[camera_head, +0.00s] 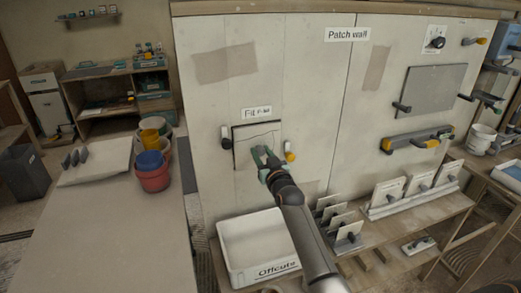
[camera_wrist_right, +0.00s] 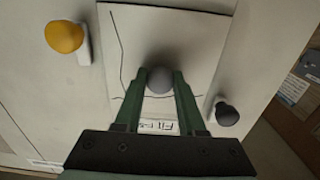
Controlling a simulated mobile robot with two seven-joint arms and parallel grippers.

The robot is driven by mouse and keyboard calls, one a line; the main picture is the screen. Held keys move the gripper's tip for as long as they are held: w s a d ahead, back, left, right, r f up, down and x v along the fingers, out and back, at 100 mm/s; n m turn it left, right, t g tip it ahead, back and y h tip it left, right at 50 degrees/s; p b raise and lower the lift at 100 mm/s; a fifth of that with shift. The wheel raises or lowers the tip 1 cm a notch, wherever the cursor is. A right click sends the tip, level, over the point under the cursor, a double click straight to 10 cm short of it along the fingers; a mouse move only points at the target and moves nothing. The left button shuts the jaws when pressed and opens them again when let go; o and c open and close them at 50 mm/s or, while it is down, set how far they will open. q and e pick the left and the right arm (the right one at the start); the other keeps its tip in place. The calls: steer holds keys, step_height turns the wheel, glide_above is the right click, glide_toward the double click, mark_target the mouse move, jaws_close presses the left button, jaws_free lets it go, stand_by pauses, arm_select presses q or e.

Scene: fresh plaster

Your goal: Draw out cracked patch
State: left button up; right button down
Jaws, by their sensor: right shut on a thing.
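The cracked patch (camera_head: 243,139) is a pale square panel with a dark crack line, set in the patch wall under a small label. It also shows in the right wrist view (camera_wrist_right: 197,40), with a grey round knob (camera_wrist_right: 160,79) at its middle. My right gripper (camera_head: 263,158) is shut on that knob; its green fingers (camera_wrist_right: 160,84) stand on either side of it. A yellow-ended catch (camera_head: 289,156) and a dark-ended catch (camera_head: 226,141) sit at opposite sides of the patch. My left gripper is not in view.
A white Offcuts tray (camera_head: 237,276) stands below the patch. Upright panels (camera_head: 388,194) stand in racks on the bench to the right.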

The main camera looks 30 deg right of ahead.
steer(key=shift+p+v, duration=1.1)
steer(key=shift+v, duration=0.65)
steer(key=shift+s, duration=0.2)
steer(key=shift+v, duration=2)
